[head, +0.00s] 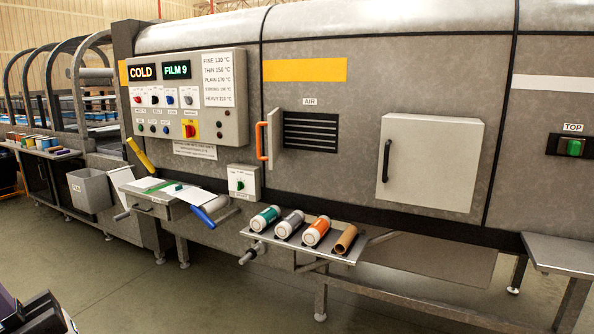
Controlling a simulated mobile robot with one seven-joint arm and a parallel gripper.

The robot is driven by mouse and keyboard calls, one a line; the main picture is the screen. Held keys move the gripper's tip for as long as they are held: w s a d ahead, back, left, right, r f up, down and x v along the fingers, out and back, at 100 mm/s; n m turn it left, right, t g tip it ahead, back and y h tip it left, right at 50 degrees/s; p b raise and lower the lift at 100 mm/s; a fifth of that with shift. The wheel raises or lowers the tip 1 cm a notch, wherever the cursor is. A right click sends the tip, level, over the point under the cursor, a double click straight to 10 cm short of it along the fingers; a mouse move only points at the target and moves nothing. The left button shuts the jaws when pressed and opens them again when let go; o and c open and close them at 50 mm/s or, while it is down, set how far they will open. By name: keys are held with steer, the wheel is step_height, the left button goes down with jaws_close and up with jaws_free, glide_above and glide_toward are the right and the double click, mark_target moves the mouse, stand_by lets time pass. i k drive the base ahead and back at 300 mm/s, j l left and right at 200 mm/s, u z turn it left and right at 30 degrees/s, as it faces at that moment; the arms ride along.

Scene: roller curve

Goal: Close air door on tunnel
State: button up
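The air door (275,130) is a small grey panel on the tunnel's front, below the AIR label (309,102). It stands open, swung out from the wall at the left of a black slatted vent (310,132). An upright orange handle (261,141) is on its outer side. The vent is uncovered. The grey tunnel (345,185) fills the middle and right. Dark parts of my own body show at the lower left corner, well away from the door. I cannot make out clear fingertips or anything held there.
A shelf (285,244) with several rolls juts out below the door. A control box (188,100) and a small tray (155,205) are to the left. A larger panel with a black handle (386,160) is to the right. The floor in front is clear.

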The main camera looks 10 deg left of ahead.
mark_target(269, 136)
steer(key=i+j, duration=0.1)
steer(key=j, duration=0.25)
steer(key=i+j, duration=0.15)
steer(key=j, duration=0.25)
steer(key=i+j, duration=0.1)
steer(key=j, duration=0.25)
steer(key=i+j, duration=0.15)
steer(key=j, duration=0.25)
steer(key=i+j, duration=0.1)
steer(key=j, duration=0.25)
